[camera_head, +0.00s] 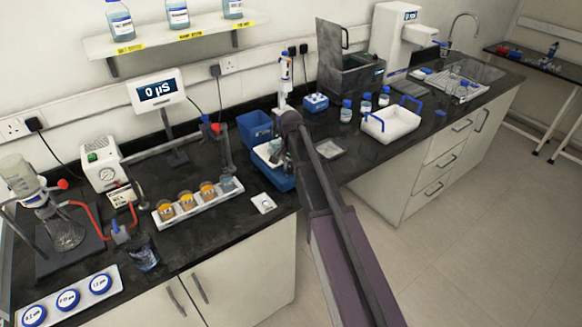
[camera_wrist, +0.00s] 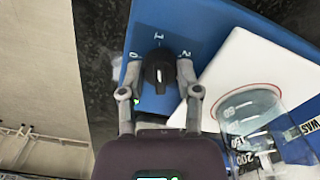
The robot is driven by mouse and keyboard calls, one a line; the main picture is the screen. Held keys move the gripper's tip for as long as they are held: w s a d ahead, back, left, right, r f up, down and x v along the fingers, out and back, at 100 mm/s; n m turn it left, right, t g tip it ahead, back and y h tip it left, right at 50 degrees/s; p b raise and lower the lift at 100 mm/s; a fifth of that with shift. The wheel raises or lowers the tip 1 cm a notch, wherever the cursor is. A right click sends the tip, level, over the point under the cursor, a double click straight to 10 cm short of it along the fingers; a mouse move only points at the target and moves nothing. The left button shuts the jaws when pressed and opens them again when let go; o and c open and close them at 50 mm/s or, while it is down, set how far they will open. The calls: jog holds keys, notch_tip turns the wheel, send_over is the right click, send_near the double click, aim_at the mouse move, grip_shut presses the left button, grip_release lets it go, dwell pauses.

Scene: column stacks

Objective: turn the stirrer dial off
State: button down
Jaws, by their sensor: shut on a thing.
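The blue stirrer (camera_wrist: 205,35) has a white top plate, and a black dial (camera_wrist: 159,66) on its front edge. The marks 0, 1 and 2 stand around the dial, with 1 straight above it. The dial's long body appears to point at 1. A small green light shows below the dial, left of it. My gripper (camera_wrist: 160,76) has one finger on each side of the dial and is shut on it. In the head view the stirrer (camera_head: 272,177) is partly hidden by my arm, and the dial and fingertips cannot be made out.
A glass beaker (camera_wrist: 255,120) with volume marks stands on the white plate, close to my right finger. A blue bin (camera_head: 255,128) stands behind the stirrer.

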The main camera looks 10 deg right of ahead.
jog(key=n, duration=1.3)
jog(key=shift+n, duration=0.3)
dwell(0.3)
jog(key=shift+c, duration=1.5)
grip_release()
jog(key=s+m, duration=0.4)
jog(key=s, duration=2.1)
jog(key=shift+d+m, duration=0.25)
jog(key=shift+m, duration=0.05)
